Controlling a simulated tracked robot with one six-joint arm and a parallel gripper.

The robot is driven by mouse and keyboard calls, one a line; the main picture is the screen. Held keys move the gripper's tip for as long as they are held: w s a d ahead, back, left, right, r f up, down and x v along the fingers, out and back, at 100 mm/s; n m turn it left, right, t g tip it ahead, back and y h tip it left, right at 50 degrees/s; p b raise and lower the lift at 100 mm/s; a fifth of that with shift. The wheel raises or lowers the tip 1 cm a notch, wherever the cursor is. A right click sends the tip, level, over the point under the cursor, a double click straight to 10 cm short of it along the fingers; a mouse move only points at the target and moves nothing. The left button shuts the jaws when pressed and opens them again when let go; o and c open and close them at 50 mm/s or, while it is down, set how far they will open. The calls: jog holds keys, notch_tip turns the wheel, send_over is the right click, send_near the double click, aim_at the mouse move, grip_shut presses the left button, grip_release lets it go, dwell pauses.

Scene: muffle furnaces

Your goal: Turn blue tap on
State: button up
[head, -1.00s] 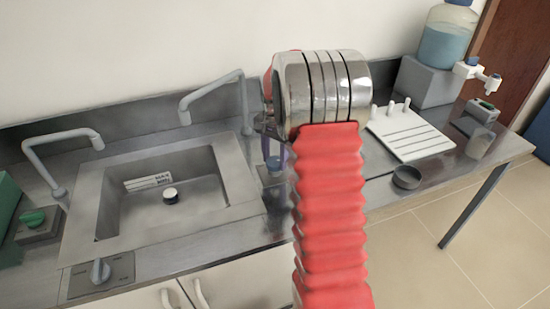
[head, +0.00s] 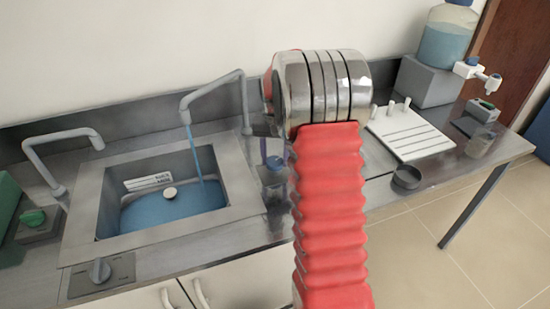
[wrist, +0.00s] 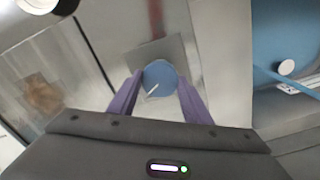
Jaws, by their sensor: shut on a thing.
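The blue tap knob (wrist: 161,75) has a white pointer mark, angled toward the lower left in the wrist view. My gripper (wrist: 159,82) has its purple fingers shut on the knob, one on each side. In the head view the blue knob (head: 275,163) shows just left of my red arm, and most of my gripper is hidden behind the arm. A blue stream of water (head: 196,155) falls from the right-hand grey faucet (head: 213,90) into the sink (head: 245,190). Blue water (head: 170,212) covers the sink bottom.
A second faucet (head: 60,137) and a green knob (head: 33,217) are at the left. A grey knob (head: 99,270) sits in front of the sink. A white rack (head: 410,135), dark dish (head: 406,177) and water dispenser (head: 445,40) stand at the right.

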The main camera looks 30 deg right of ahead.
aim_at(275, 161)
jog(key=shift+n, duration=0.6)
jog(key=o, duration=1.1)
jog(key=shift+c, duration=0.2)
notch_tip(275, 161, up, 14)
jog(key=shift+f, duration=0.15)
dwell(0.3)
